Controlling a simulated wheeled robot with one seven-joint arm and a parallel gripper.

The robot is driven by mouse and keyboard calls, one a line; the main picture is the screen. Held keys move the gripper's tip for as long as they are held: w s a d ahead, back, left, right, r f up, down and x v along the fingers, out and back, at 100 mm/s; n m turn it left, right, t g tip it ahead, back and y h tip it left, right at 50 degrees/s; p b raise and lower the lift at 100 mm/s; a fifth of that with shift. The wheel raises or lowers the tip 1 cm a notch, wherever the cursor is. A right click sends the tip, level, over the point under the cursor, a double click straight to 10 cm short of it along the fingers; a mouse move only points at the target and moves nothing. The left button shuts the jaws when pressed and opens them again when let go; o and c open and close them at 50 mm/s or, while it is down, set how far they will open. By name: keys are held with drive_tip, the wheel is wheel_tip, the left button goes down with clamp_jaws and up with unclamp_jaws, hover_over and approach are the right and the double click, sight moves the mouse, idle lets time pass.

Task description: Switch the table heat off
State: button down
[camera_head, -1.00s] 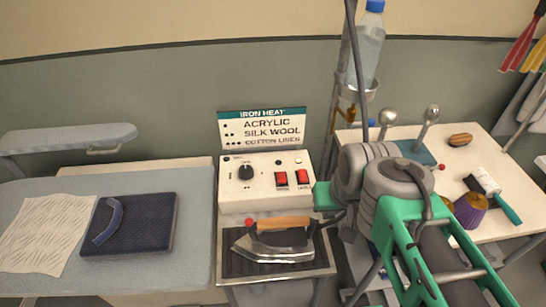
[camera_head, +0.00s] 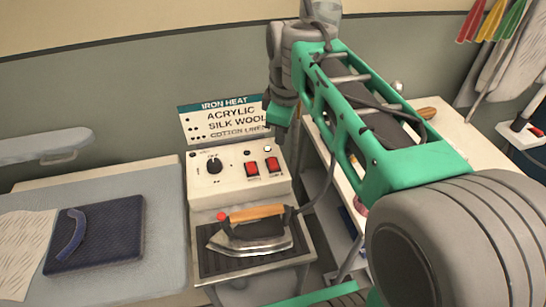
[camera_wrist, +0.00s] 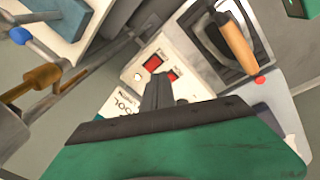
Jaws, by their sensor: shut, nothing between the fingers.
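The cream control box (camera_head: 235,188) stands behind the iron, with a black knob (camera_head: 214,164) and two red rocker switches, the left one (camera_head: 252,169) and the right one (camera_head: 272,164). The small labels under them are too small to read. A pale lamp (camera_head: 268,150) sits above the right switch and a dark one above the left. My gripper (camera_head: 279,130) is above and behind the box's right end, over the sign's right edge. In the wrist view my shut, empty fingers (camera_wrist: 157,88) point towards the switches, which show just beyond them; contact is not visible.
The iron (camera_head: 252,230) lies on a dark ribbed rest in front of the box, its cord rising at the right. The heat sign (camera_head: 222,122) stands behind. The padded table (camera_head: 160,220) is at left. A side table at right is partly hidden by my arm.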

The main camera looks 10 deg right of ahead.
sight(273, 160)
drive_tip(key=w+n, duration=0.5)
drive_tip(key=n, duration=0.1)
drive_tip(key=shift+w+r+g+b, duration=0.15)
drive_tip(key=shift+w+g+b, duration=0.2)
drive_tip(key=shift+w+g, duration=0.05)
drive_tip(key=f, duration=0.4)
drive_tip(key=w+f+p, duration=0.1)
drive_tip(key=f, duration=0.4)
drive_tip(key=f+p, duration=0.1)
drive_tip(key=f, duration=0.3)
drive_tip(key=shift+w+f, duration=0.35)
drive_tip(key=shift+f, duration=0.1)
drive_tip(key=shift+f, duration=0.1)
